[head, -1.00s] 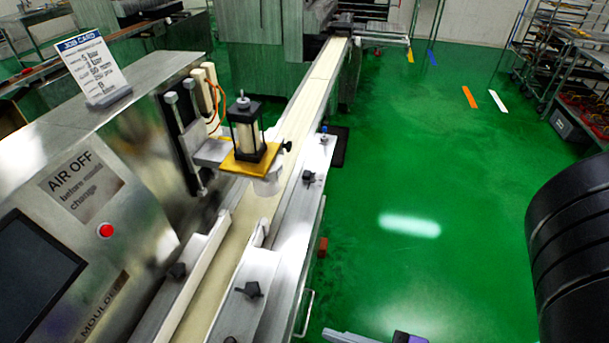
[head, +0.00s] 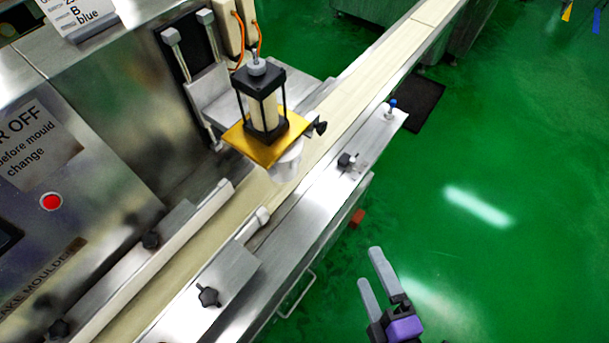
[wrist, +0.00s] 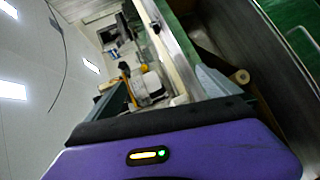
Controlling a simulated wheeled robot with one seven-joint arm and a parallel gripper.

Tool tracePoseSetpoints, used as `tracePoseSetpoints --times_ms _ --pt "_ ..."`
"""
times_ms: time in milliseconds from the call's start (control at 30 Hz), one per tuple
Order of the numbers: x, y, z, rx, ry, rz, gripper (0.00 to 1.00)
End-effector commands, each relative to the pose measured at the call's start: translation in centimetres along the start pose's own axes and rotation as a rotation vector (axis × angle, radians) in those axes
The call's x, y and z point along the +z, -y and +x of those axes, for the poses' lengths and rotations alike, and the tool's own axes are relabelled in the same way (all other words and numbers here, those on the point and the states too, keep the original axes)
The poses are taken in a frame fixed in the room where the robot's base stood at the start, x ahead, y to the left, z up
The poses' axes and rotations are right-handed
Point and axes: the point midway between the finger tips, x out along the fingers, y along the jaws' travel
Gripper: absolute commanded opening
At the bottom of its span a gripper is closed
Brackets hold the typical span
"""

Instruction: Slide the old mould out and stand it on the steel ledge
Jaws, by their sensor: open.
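The white mould (head: 287,165) hangs under a gold plate (head: 262,143), below the black-framed press head (head: 264,105) and above the belt. The part of it under the plate is hidden. A steel ledge (head: 325,185) runs along the near right side of the belt, with a black knob (head: 346,160) and a blue-topped pin (head: 391,107) on it. My gripper (head: 370,268) is open and empty, over the floor to the right of the machine, apart from the mould and ledge. The white and yellow parts of the machine (wrist: 150,83) also show small in the wrist view.
The cream belt (head: 205,240) runs diagonally under the press between steel guides with black knobs. A red button (head: 51,201) sits on the panel at left. A wire handle (head: 297,293) sticks out from the machine's side. The green floor (head: 500,260) at right is open.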

Motion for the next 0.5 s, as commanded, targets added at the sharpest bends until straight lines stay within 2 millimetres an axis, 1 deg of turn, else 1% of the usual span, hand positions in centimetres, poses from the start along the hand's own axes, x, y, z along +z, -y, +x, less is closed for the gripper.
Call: tracePoseSetpoints --times_ms 33,67,100,167,200,267,300,400,500 --pt "-0.9 -0.2 2.7 0.019 -0.017 -0.165 1.00" --pt "-1.3 -0.2 4.1 0.027 -0.020 -0.272 1.00" --pt "-1.9 -0.4 6.0 0.041 -0.022 -0.415 1.00" --pt "-3.0 -1.0 8.7 0.067 -0.018 -0.625 1.00" --pt "-3.9 -1.6 10.5 0.087 -0.011 -0.763 1.00" --pt "-5.4 -2.6 13.0 0.118 0.007 -0.960 1.00" --pt "-6.4 -3.4 14.5 0.139 0.023 -1.082 1.00" --pt "-8.8 -5.4 17.5 0.185 0.071 -1.335 1.00" --pt "-10.7 -7.1 19.3 0.217 0.117 -1.506 1.00"
